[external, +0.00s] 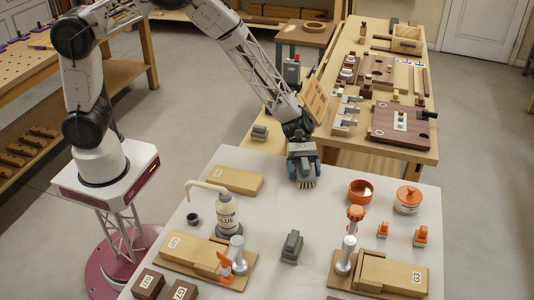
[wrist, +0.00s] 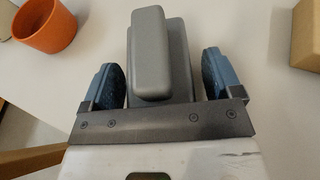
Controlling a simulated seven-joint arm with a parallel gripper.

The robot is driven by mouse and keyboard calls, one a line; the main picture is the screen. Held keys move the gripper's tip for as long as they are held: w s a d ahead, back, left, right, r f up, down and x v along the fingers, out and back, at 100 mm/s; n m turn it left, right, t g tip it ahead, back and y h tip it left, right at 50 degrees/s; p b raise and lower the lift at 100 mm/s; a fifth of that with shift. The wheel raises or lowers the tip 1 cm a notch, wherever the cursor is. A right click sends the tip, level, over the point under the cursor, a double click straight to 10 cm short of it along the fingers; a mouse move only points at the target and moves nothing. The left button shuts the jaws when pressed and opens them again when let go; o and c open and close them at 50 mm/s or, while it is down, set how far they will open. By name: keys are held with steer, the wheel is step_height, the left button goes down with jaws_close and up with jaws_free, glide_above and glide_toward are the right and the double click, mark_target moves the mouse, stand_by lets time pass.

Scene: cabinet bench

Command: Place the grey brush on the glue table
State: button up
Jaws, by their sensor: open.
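The grey brush (wrist: 152,55) lies between the two blue-padded fingers of my gripper (wrist: 163,80) in the wrist view, with a gap on each side. My gripper (external: 302,172) is open, low over the far edge of the white glue table (external: 330,205) in the external view.
A glue bottle (external: 227,214), wooden blocks (external: 237,180) and another grey object (external: 291,246) stand on the table. An orange cup (external: 361,191) and lidded jar (external: 408,199) are right of my gripper. A tilted wooden board (external: 317,101) stands close behind. White surface around the gripper is clear.

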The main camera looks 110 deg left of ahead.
steer(key=shift+r, duration=0.1)
steer(key=shift+a+r, duration=0.1)
steer(key=shift+a, duration=0.05)
steer(key=v, duration=1.1)
steer(key=shift+s+a+r, duration=0.15)
steer(key=shift+s+a, duration=0.1)
stand_by(0.6)
steer(key=s+d+r+m+g+y, duration=0.25)
steer(key=s+d+r+m, duration=0.35)
steer(key=s+d+r, duration=0.35)
steer(key=s+d+r+m+g+y, duration=0.25)
steer(key=s+d+r+m, duration=0.45)
steer(key=r, duration=0.4)
steer(key=s+d+r+m+t+y, duration=0.1)
steer(key=s+r+m+y, duration=0.1)
steer(key=s, duration=0.6)
steer(key=s+d+r+m+y, duration=0.2)
steer(key=s+r+m+y, duration=0.1)
steer(key=s, duration=0.6)
steer(key=s+d+r+m+t+y, duration=0.1)
steer(key=s+m, duration=0.3)
steer(key=s, duration=0.5)
steer(key=shift+s+d+r+m+t+y, duration=0.15)
steer(key=shift+d+r+m+t+y, duration=0.15)
steer(key=shift+d+r+y, duration=0.4)
